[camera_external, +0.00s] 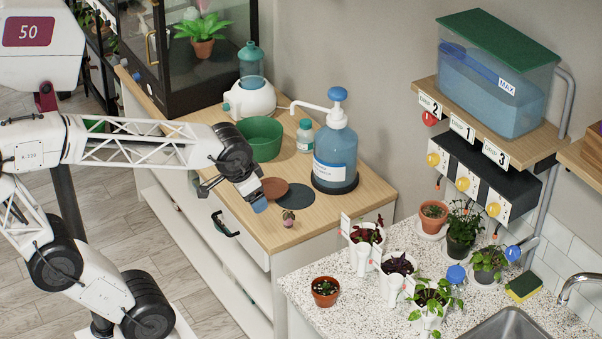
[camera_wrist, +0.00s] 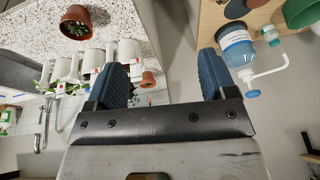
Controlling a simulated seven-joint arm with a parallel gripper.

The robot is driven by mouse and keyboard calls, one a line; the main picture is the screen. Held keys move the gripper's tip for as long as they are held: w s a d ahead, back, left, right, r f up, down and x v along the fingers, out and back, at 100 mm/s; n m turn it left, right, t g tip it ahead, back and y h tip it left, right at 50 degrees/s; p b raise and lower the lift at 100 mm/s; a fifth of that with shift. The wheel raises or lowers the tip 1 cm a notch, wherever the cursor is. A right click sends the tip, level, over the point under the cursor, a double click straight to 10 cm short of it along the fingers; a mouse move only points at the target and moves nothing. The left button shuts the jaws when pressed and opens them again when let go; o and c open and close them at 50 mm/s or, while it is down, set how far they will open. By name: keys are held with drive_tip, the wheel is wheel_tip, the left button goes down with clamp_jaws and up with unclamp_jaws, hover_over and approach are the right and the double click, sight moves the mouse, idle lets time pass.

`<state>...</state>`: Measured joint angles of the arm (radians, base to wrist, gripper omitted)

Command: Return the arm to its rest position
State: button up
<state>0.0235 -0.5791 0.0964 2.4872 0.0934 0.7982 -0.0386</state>
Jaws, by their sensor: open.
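My gripper (camera_external: 257,202) is at the end of my white lattice arm, at the left edge of the wooden cabinet top (camera_external: 352,205) in the external view. In the wrist view, the two blue fingertips of my gripper (camera_wrist: 165,78) stand wide apart with nothing between them. The jaws are open and empty. The gripper appears apart from the brown disc (camera_external: 272,188) and the dark grey disc (camera_external: 292,198) near it, though the exact height is hard to tell.
A blue pump bottle (camera_external: 335,155), green bowl (camera_external: 262,138) and small bottle (camera_external: 305,136) stand on the cabinet top. Potted plants, including a small terracotta pot (camera_external: 325,292), stand on the speckled counter (camera_external: 350,315). A water tank (camera_external: 490,85) sits on the wall shelf. The floor at left is open.

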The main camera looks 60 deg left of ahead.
drive_tip(key=shift+g+h, duration=0.4)
drive_tip(key=shift+g, duration=0.3)
drive_tip(key=s, duration=0.5)
drive_tip(key=shift+s+d+f, duration=0.1)
drive_tip(key=shift+d+f, duration=0.15)
drive_tip(key=shift+d, duration=0.15)
